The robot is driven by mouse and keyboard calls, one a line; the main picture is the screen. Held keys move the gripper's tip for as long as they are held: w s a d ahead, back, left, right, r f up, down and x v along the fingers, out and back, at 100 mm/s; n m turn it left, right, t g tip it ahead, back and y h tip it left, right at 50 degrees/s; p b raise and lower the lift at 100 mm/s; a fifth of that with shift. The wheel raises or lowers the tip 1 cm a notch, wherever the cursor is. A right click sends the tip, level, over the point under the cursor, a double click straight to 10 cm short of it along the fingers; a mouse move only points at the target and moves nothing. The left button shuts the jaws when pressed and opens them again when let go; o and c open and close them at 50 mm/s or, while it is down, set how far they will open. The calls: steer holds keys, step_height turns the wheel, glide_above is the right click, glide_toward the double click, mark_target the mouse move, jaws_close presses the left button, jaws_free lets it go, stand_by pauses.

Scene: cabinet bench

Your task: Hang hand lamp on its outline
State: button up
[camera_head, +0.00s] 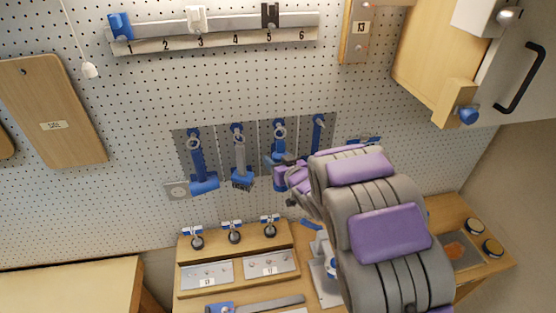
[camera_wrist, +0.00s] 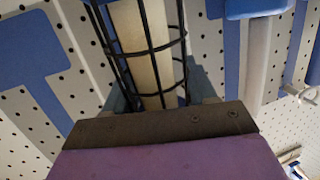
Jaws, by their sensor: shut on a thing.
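The hand lamp (camera_wrist: 150,45) shows in the wrist view as a pale tube inside a black wire cage. It stands out from the dark jaw edge of my gripper (camera_wrist: 160,122), which is shut on it. In the head view my gripper (camera_head: 290,178) is at the lower right part of the grey tool panel (camera_head: 219,140), and I cannot clearly make out the lamp there. The panel has blue tool outlines, and the wrist view shows a blue outline (camera_wrist: 30,50) left of the lamp. The lamp's own outline cannot be told for certain. Contact with the board is unclear.
A blue-headed tool (camera_head: 203,182) and a grey-handled tool (camera_head: 240,155) hang left of my gripper. Below is a wooden stand (camera_head: 240,255) with several small knobs. A numbered rail (camera_head: 220,37) is above, and a wooden cabinet (camera_head: 440,65) is at the upper right.

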steer(key=o, duration=1.5)
steer(key=shift+d+r, duration=0.1)
steer(key=shift+d, duration=0.1)
steer(key=shift+s, duration=0.1)
steer(key=shift+s+d, duration=0.1)
steer(key=shift+d, duration=0.15)
steer(key=b+v, duration=1.1)
steer(key=v, duration=0.5)
steer(key=shift+s+d+b, duration=0.1)
steer(key=shift+s+b, duration=0.25)
steer(key=shift+s, duration=0.05)
